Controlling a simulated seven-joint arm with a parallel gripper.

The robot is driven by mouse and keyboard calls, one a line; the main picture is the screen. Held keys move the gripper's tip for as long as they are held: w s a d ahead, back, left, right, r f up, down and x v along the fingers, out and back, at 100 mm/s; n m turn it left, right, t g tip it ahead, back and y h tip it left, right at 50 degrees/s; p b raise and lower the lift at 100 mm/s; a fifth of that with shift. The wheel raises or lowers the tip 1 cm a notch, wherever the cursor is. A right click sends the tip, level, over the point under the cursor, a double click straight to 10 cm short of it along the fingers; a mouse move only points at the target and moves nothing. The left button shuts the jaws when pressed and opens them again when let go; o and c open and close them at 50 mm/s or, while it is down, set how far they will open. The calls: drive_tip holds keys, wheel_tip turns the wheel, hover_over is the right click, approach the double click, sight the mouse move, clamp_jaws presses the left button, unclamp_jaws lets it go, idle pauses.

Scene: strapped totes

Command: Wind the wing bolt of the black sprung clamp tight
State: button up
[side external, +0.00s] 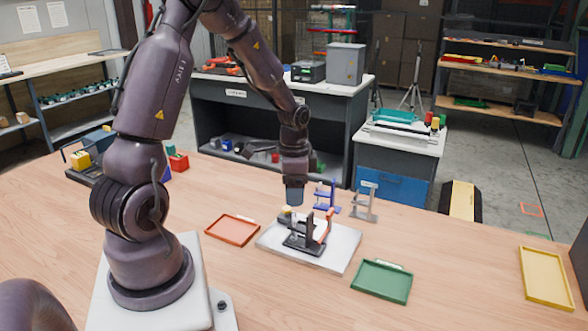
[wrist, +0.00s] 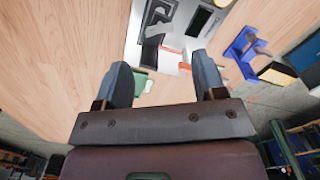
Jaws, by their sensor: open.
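The black clamp (side external: 309,238) stands on a pale board on the table, with an orange part (side external: 326,225) at its right. In the wrist view a black bracket shape, likely the same clamp (wrist: 152,50), shows at the top, beyond the fingers. My gripper (side external: 293,204) points down just above the clamp's left part. In the wrist view my gripper (wrist: 163,70) has its two fingers spread with nothing held between them. The wing bolt is too small to make out with certainty; I cannot tell whether a finger touches it.
A blue clamp (side external: 327,198) and a grey clamp (side external: 365,204) stand behind the pale board (side external: 342,250). An orange tray (side external: 232,231) lies left, a green tray (side external: 383,282) front right, a yellow tray (side external: 545,277) far right. The table between green and yellow trays is clear.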

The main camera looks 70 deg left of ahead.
sight(294, 216)
wheel_tip(294, 216, up, 6)
idle(0.5)
drive_tip(key=s+d+r+n+t, duration=0.1)
drive_tip(key=s+d+r+t, duration=0.1)
drive_tip(key=d, duration=0.4)
drive_tip(key=s+d+r+n+t, duration=0.1)
drive_tip(key=s+d+r, duration=0.3)
drive_tip(key=d+r, duration=0.2)
drive_tip(key=s+d+r+n+t, duration=0.1)
drive_tip(key=s+d+r+t, duration=0.1)
drive_tip(key=d+r, duration=0.4)
drive_tip(key=shift+s+d+r+t, duration=0.25)
drive_tip(key=shift+s+d, duration=0.2)
drive_tip(key=shift+s, duration=0.35)
drive_tip(key=shift+c, duration=0.2)
